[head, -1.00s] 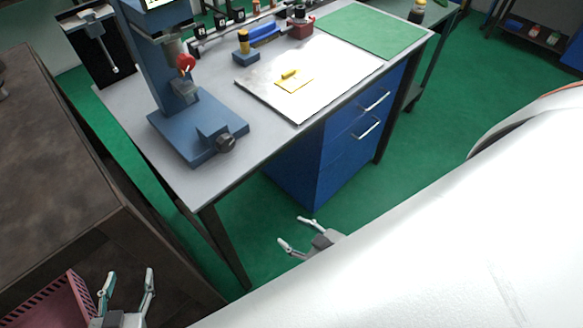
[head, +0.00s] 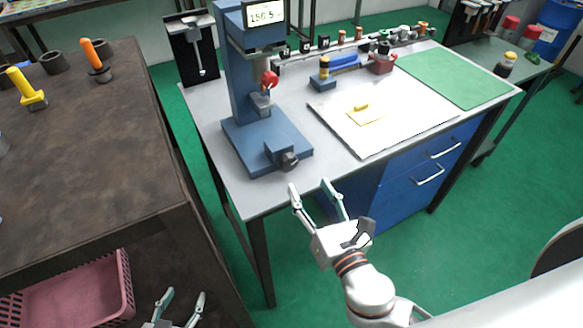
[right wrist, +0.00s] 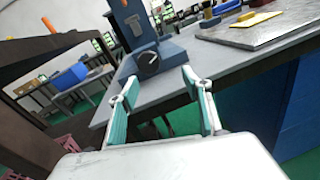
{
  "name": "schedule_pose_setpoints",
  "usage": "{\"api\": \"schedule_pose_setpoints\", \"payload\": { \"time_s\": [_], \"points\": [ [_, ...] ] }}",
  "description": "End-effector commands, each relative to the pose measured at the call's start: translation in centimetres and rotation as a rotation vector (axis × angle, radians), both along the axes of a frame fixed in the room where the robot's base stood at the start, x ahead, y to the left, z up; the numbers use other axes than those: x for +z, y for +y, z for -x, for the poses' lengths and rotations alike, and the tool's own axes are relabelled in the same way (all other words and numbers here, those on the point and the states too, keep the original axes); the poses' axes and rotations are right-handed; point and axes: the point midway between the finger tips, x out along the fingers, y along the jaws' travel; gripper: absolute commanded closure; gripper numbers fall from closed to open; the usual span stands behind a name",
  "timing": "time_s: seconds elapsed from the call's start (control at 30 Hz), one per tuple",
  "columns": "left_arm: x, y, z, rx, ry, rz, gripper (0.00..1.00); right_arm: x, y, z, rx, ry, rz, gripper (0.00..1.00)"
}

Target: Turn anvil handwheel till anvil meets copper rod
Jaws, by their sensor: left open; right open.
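The blue measuring stand (head: 240,90) stands upright at the left of the grey bench, with a lit display (head: 264,13) at its top. A dark handwheel (head: 289,161) sits at the front of its base, and it also shows in the right wrist view (right wrist: 148,61). A red knob (head: 270,79) is on the column. I cannot clearly make out the anvil or copper rod. My right gripper (head: 310,186) is open and empty, in front of the bench edge, a little below the handwheel and apart from it. My left gripper (head: 185,293) is open, low beside the pink basket.
A white plate (head: 400,115) with a yellow piece (head: 362,107) and a green mat (head: 455,79) lie on the bench. A dark table (head: 100,150) stands left, with a pink basket (head: 127,283) below. Blue drawers (head: 400,190) are under the bench.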

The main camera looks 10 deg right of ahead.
Motion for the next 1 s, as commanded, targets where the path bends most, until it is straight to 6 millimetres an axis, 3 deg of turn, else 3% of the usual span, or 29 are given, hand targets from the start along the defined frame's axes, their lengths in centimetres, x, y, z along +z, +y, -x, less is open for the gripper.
{"api": "schedule_pose_setpoints", "payload": {
  "time_s": [0.1, 0.27, 0.7, 1.0],
  "points": [
    [-0.1, 0.0, 0.1, 0.001, 0.003, 0.001, 0.51, 0.5, 1.3, 0.2, 0.043, -0.046, 0.117, 0.51],
    [0.2, 0.0, 0.1, 0.0, 0.002, 0.001, 0.51, 0.8, 1.8, -0.7, 0.053, -0.061, 0.149, 0.51],
    [1.1, 0.0, 0.1, 0.001, 0.003, 0.0, 0.51, 0.7, 2.8, -6.6, 0.051, -0.057, 0.144, 0.51],
    [1.1, 0.1, 0.1, 0.002, 0.004, 0.0, 0.51, 0.6, 2.9, -7.4, 0.052, -0.055, 0.144, 0.51]
  ]
}}
